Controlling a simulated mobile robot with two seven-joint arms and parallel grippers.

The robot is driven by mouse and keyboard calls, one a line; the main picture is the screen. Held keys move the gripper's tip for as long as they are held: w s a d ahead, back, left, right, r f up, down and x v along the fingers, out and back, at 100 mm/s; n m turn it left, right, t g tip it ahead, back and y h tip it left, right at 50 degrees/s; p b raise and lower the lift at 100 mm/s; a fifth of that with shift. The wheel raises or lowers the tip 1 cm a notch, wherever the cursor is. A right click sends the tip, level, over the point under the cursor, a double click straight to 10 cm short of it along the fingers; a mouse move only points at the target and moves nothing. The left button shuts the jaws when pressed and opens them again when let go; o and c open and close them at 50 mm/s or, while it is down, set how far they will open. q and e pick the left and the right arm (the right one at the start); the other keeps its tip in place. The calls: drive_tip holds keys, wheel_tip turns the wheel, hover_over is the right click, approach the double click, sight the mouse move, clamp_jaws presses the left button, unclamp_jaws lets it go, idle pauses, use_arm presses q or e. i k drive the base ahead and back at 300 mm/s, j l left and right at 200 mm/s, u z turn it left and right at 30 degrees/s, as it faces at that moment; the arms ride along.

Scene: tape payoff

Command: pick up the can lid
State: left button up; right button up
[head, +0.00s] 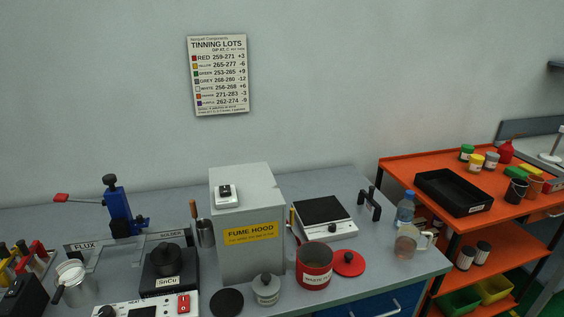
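A round red lid with a small dark knob (348,264) lies flat on the grey bench top, just right of a red can labelled WASTE (314,268). The lid appears to be the can's, as the colours match. The can stands upright and its top looks open. A black disc (227,303) lies near the front edge, and a small grey lidded pot (266,290) stands between the disc and the can. Neither of my grippers shows in the head view.
The grey fume hood box (243,255) stands left of the can. A hotplate (323,217) sits behind it. An orange shelf cart (400,168) is beyond. Bench right of the lid is fairly clear.

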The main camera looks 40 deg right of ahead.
sight(347, 263)
drive_tip(key=z, duration=1.6)
